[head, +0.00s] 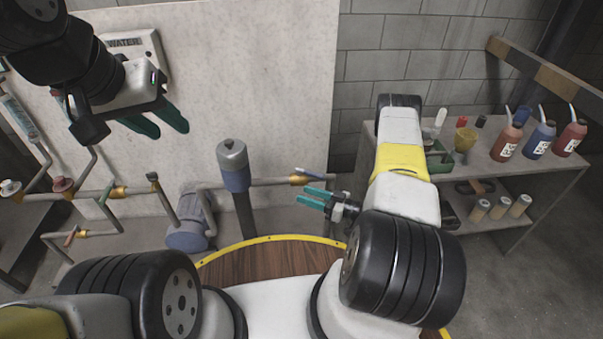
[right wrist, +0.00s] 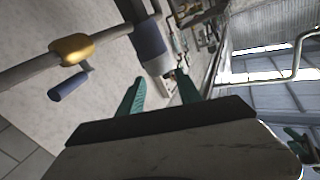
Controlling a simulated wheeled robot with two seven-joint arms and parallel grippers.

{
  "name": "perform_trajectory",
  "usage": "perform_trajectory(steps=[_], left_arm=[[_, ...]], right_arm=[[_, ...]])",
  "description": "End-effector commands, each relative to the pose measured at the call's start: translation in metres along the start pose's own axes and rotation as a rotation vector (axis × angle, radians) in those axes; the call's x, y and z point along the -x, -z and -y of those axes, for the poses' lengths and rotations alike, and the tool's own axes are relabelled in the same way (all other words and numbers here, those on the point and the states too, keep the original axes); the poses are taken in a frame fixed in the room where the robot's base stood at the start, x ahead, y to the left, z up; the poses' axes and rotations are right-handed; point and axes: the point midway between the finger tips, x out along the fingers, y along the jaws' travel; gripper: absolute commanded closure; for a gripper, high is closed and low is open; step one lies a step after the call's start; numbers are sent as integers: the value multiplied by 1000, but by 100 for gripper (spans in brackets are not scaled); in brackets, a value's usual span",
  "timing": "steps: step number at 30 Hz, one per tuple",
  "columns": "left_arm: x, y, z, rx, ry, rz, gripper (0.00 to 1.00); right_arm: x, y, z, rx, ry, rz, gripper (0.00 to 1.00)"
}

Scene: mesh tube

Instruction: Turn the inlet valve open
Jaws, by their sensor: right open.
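A valve with a brass body (right wrist: 72,48) and a blue lever handle (right wrist: 68,87) sits on a grey pipe in the right wrist view, left of the fingers. In the head view its brass body (head: 299,180) shows at the pipe's right end, just above my right gripper (head: 317,198). That gripper is open and empty, its teal fingers close to the valve but apart from the handle in the wrist view. No label shows whether this is the inlet valve.
A grey-blue cylinder (head: 234,165) stands upright on the pipe run, with a blue pump-like body (head: 186,236) beside it. More piping with a red handwheel (head: 62,185) lies left. A shelf (head: 480,180) with bottles stands right.

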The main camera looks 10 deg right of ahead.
Motion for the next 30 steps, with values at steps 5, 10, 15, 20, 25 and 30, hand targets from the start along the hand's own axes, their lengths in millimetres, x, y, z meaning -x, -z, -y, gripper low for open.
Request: perform_trajectory(steps=[5,10,15,20,25,30], left_arm=[[0,0,0,0,0,0,64],[0,0,0,0,0,0,64],[0,0,0,0,0,0,64],[0,0,0,0,0,0,64],[0,0,0,0,0,0,64],[0,0,0,0,0,0,64]], right_arm=[[-9,-2,-2,47,8,43,90],[-44,-14,-10,294,58,270,100],[-72,-24,-21,657,179,594,100],[-78,-15,-30,984,346,889,100],[-67,18,-36,1291,576,1190,100],[-49,61,-36,1485,793,1425,100]])
